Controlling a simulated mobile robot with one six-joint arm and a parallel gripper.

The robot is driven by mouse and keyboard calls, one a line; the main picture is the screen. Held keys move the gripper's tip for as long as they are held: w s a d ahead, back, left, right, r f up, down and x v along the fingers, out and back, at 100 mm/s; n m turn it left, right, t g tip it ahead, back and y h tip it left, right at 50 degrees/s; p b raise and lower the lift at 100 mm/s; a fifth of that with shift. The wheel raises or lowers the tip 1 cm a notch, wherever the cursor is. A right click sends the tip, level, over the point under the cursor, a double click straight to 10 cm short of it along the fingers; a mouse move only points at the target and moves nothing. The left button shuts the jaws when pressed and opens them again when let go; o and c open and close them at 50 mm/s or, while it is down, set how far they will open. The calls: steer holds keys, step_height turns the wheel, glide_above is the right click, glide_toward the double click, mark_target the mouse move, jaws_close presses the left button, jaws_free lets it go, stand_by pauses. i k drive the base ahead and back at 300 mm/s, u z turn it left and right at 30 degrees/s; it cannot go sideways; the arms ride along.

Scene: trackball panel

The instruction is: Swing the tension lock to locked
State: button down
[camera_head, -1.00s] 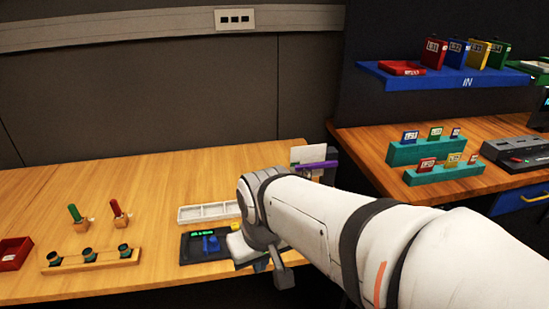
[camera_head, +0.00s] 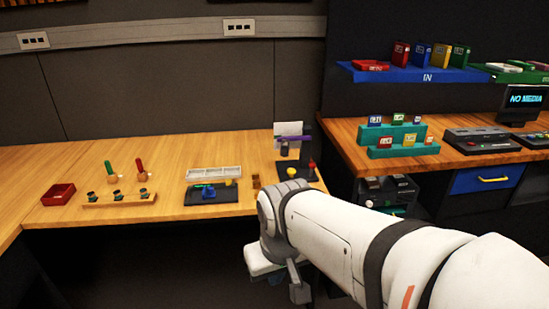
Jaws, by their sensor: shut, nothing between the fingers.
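A dark panel (camera_head: 299,174) with a yellow ball (camera_head: 292,171) and a red knob (camera_head: 312,165) on a post is at the right end of the wooden bench. The tension lock is too small to tell apart in this view. My gripper (camera_head: 299,291) hangs at the wrist end of my white arm, low in front of the bench edge. It looks shut and empty, apart from the panel. My arm covers the space right of the bench front.
A dark device (camera_head: 226,195) with a blue part lies left of the panel, with a white tray (camera_head: 214,172) behind it. A wooden rack (camera_head: 120,200) and red bin (camera_head: 58,194) stand further left. The right-hand table holds teal stands (camera_head: 404,152).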

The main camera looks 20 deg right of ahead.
mark_target(312, 165)
steer(key=k, duration=0.3)
steer(key=z, duration=0.6)
steer(key=i, duration=1.8)
steer(key=u, duration=0.05)
